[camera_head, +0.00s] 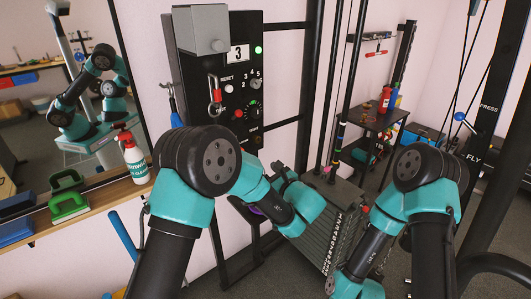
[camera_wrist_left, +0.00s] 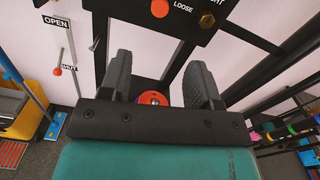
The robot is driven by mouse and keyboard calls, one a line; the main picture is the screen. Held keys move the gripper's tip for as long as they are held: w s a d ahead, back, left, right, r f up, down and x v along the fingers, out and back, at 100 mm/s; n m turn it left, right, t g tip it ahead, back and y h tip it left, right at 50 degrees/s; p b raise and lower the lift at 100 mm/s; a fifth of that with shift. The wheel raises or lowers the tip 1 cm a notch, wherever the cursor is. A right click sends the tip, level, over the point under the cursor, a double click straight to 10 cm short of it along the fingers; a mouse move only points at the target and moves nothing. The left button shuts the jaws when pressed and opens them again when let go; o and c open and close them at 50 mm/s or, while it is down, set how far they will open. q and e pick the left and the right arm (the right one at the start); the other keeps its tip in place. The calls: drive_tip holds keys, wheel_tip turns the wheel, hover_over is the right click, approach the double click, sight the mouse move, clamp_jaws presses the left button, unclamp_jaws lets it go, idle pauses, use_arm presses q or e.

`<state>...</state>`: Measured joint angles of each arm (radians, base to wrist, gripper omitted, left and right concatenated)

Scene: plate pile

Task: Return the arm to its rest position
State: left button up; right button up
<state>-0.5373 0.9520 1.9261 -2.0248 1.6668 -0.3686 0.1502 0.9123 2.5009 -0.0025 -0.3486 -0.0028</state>
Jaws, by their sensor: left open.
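My left arm comes in from the lower left of the head view, bends at a large dark joint and reaches toward the black panel and the weight stack. My left gripper (camera_head: 284,174) is mostly hidden behind its own wrist there. In the left wrist view its two dark fingers (camera_wrist_left: 160,78) stand wide apart with nothing held between them. A red round part (camera_wrist_left: 153,98) shows beyond the gap, apart from the fingers. My right arm bends at the right of the head view and runs down to the bottom edge; its gripper does not show.
A black control panel (camera_head: 243,85) with a grey box, knobs and a red clip stands close behind my left arm. A grey weight stack (camera_head: 325,235) stands between the arms. A shelf (camera_head: 105,195) with a spray bottle (camera_head: 133,158) and green brush (camera_head: 68,207) is at left.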

use_arm(q)
drive_tip(key=s+a+f+n+g+h, duration=0.1)
drive_tip(key=s+a+f+n+g, duration=0.15)
drive_tip(key=a+f+g, duration=0.4)
drive_tip(key=s+a+f+n+g+h, duration=0.15)
drive_tip(key=s+a+f, duration=0.25)
drive_tip(key=f, duration=0.5)
drive_tip(key=s+a+f+n+g+h, duration=0.1)
drive_tip(key=s+a+f+n+g, duration=0.15)
drive_tip(key=a+f+g, duration=0.35)
drive_tip(key=s+a+f+n+h, duration=0.4)
drive_tip(key=s+f+n+h, duration=0.1)
drive_tip(key=s+n, duration=0.6)
drive_tip(key=s+a+f+n+h, duration=0.5)
drive_tip(key=s+f+n+h, duration=0.1)
drive_tip(key=s+n, duration=0.5)
drive_tip(key=shift+f, duration=0.9)
